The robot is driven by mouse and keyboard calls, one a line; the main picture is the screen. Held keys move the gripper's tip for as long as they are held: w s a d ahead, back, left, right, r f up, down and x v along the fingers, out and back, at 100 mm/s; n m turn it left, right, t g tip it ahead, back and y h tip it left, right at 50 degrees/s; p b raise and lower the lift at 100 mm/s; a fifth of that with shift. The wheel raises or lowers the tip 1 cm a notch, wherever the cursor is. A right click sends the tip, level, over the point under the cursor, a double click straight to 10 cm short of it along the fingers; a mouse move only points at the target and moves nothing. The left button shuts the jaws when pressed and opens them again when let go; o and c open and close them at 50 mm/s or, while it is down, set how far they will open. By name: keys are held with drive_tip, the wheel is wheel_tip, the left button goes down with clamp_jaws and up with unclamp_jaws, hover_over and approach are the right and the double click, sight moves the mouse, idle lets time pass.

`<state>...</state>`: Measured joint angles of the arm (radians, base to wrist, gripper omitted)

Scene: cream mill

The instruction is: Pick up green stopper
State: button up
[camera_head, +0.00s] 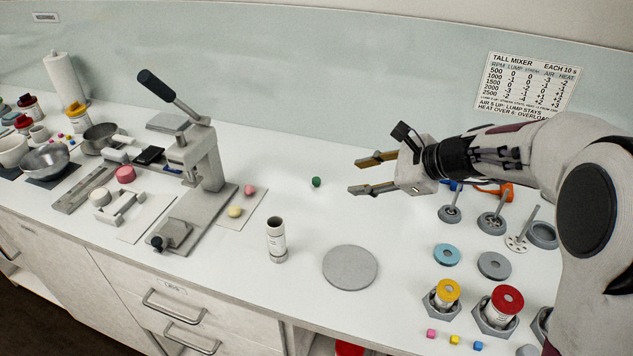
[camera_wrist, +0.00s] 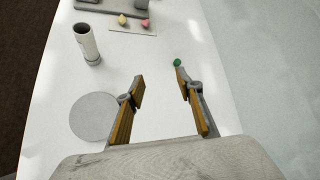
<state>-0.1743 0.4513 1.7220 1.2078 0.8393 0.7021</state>
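The green stopper (camera_head: 316,182) is a small dark green piece standing alone on the white counter, near the middle of the head view. In the wrist view the green stopper (camera_wrist: 177,62) lies beyond the fingertips, close to the tip of the right finger. My gripper (camera_head: 361,175) is open and empty, its fingers pointing left toward the stopper. In the wrist view my gripper (camera_wrist: 158,80) shows its two wood-coloured fingers wide apart, with only bare counter between them. I cannot tell exactly how high the fingers are above the counter.
A grey round disc (camera_head: 350,268) and an upright open tube (camera_head: 276,240) stand nearer the front edge. A lever press (camera_head: 200,160) and a plate with pink and yellow stoppers (camera_head: 240,219) are to the left. Mixer parts (camera_head: 491,222) and capped jars (camera_head: 503,300) are at right.

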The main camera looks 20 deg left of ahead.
sight(318, 180)
drive_tip(key=w+a+f+m, duration=0.2)
drive_tip(key=w+f, duration=0.1)
drive_tip(key=w+a+f+m+t+y, duration=0.1)
drive_tip(key=w+a+f+m, duration=0.1)
drive_tip(key=w+a+f, duration=0.1)
drive_tip(key=w+a+f+m, duration=0.2)
drive_tip(key=w+f+m, duration=0.1)
drive_tip(key=w+f, duration=0.1)
drive_tip(key=shift+w+a+f+y, duration=0.15)
drive_tip(key=shift+f+y, duration=0.25)
drive_tip(key=shift+f, duration=0.25)
drive_tip(key=shift+x, duration=1.25)
drive_tip(key=shift+a, duration=0.15)
drive_tip(key=shift+x, duration=2.45)
drive_tip(key=shift+f, duration=0.1)
drive_tip(key=c, duration=0.8)
